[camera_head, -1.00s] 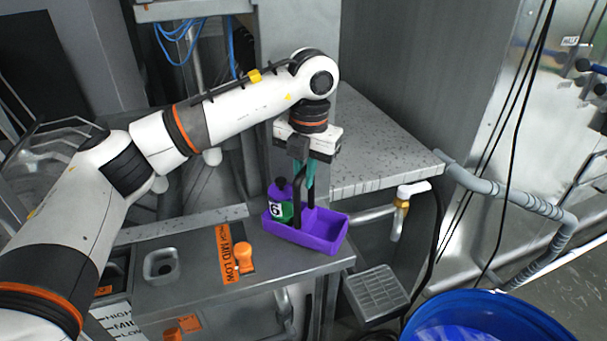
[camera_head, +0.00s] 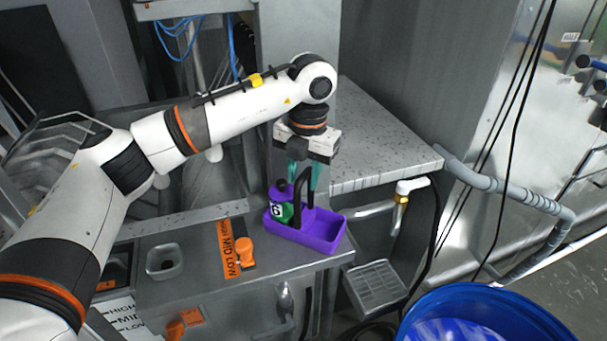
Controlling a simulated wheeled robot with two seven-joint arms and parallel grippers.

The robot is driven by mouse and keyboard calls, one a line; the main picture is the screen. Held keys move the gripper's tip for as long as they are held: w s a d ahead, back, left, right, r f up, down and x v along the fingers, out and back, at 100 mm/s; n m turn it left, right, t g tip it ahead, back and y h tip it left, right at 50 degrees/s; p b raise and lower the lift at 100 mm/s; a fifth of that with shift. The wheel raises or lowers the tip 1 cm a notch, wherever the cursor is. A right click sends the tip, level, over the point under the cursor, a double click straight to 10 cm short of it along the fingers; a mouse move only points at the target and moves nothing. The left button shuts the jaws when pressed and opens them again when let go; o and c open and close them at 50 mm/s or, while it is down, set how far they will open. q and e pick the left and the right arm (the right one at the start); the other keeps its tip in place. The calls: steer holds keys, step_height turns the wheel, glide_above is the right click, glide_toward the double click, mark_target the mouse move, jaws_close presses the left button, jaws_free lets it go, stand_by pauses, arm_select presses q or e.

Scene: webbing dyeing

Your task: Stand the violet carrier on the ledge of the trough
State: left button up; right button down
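The violet carrier (camera_head: 322,231) is an open tray with a black upright handle. It stands level on the grey ledge (camera_head: 205,280) at the front of the trough, near the ledge's right end. A violet bottle (camera_head: 278,196) with a green and white label stands in its left part. My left gripper (camera_head: 304,181) is above the carrier, pointing down. Its teal fingers are spread, one on each side of the handle's top, with a gap visible between them. Whether a finger still touches the handle is hard to tell. My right gripper is not in view.
An orange knob (camera_head: 244,251) on a HIGH/MID/LOW label is left of the carrier. A speckled counter (camera_head: 385,150) lies behind to the right. A tap (camera_head: 402,200) and blue barrel (camera_head: 490,310) are at right.

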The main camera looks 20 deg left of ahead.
arm_select(q)
steer(key=r, duration=0.2)
steer(key=r+b, duration=0.1)
steer(key=r, duration=0.1)
steer(key=r+b, duration=0.1)
steer(key=r, duration=0.1)
steer(key=shift+d+r, duration=0.3)
step_height(320, 180, up, 5)
steer(key=shift+d+f, duration=0.1)
